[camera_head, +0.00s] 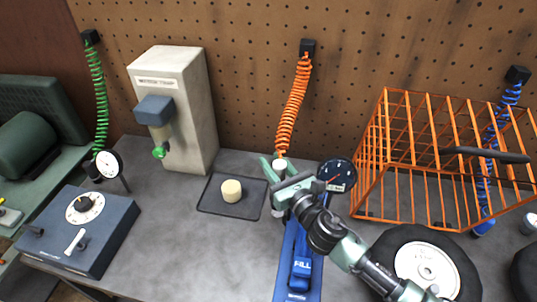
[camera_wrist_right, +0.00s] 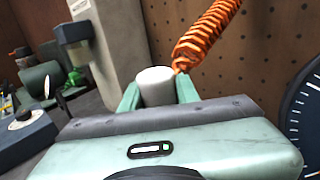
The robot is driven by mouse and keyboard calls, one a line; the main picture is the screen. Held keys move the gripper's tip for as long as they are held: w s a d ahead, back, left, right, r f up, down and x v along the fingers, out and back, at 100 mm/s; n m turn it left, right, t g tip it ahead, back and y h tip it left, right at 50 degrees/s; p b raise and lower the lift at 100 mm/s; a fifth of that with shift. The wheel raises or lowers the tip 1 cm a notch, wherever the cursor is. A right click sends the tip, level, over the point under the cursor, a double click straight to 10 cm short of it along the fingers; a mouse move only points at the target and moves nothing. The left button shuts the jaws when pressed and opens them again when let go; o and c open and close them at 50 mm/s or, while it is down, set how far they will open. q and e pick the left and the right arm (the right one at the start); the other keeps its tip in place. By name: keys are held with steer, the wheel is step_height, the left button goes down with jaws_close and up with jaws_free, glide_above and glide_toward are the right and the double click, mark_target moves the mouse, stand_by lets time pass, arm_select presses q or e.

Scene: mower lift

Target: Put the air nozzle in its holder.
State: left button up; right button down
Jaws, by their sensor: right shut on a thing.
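A light grey cylindrical piece, which looks like the air nozzle (camera_head: 279,164), is at the lower end of an orange coiled hose (camera_head: 295,100). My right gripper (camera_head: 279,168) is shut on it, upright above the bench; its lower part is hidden. In the right wrist view the nozzle (camera_wrist_right: 156,85) sits between the two pale green fingers (camera_wrist_right: 158,92), with the orange hose (camera_wrist_right: 207,35) behind it. A blue stand marked FILL (camera_head: 302,268) lies below my right arm, partly covered. I cannot tell which thing is the holder. My left gripper is out of view.
A cream plug (camera_head: 231,190) stands on a black mat (camera_head: 211,205). A grey moisture trap (camera_head: 184,110) is behind left. A round gauge (camera_head: 337,175) is close right of my gripper. An orange wire crate (camera_head: 400,217) and a wheel (camera_head: 385,250) crowd the right.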

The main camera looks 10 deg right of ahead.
step_height(320, 180, down, 6)
steer(key=b, duration=0.5)
steer(key=shift+r+b, duration=0.1)
steer(key=shift+b, duration=0.25)
stand_by(1.0)
steer(key=shift+f+b, duration=0.35)
steer(key=shift+f, duration=0.3)
steer(key=c, duration=1.3)
jaws_free()
steer(key=shift+r, duration=0.1)
steer(key=shift+c, duration=0.2)
